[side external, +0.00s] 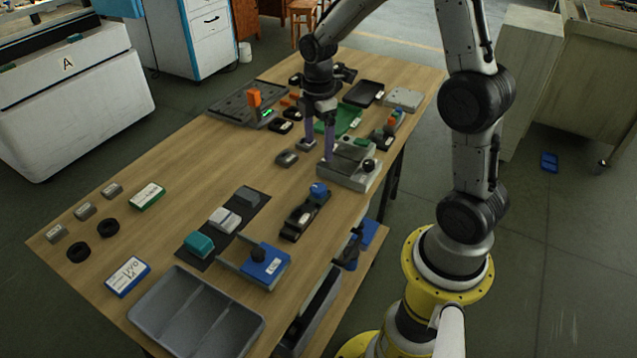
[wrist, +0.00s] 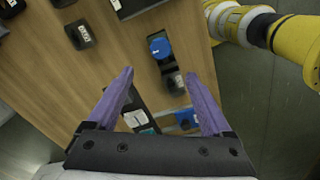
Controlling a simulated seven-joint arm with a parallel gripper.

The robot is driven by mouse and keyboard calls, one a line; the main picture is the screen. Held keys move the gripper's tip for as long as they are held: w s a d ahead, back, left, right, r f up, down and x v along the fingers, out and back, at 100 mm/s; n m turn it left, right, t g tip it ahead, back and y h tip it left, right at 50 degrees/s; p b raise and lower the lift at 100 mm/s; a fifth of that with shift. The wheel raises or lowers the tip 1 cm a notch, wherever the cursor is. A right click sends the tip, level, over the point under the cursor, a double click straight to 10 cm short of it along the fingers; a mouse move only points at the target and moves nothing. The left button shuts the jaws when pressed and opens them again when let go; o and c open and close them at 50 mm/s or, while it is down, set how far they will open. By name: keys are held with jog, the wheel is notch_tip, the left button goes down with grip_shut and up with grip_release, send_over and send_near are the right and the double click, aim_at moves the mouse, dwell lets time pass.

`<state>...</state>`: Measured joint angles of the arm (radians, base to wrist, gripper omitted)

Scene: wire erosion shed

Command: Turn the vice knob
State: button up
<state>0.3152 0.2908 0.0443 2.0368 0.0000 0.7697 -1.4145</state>
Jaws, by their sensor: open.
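My gripper (side external: 318,151) is open and empty, its two purple fingers pointing down at the left edge of a grey metal block (side external: 348,178) with a black knob (side external: 369,165). A dark slide-like fixture (side external: 299,220) with a round blue knob (side external: 319,189) stands nearer the front edge. In the wrist view the blue knob (wrist: 160,47) appears between and beyond my gripper's fingertips (wrist: 159,73), apart from them. I cannot tell which of these is the vice.
A grey divided tray (side external: 196,318) lies at the near end of the table (side external: 160,225). Several small dark parts, including one (side external: 287,158) beside my gripper, crowd the far half. The table's left middle is mostly clear.

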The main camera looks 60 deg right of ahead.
aim_at(319, 188)
notch_tip(319, 188, down, 13)
jog(key=shift+f, duration=0.1)
dwell(0.3)
grip_shut()
dwell(0.5)
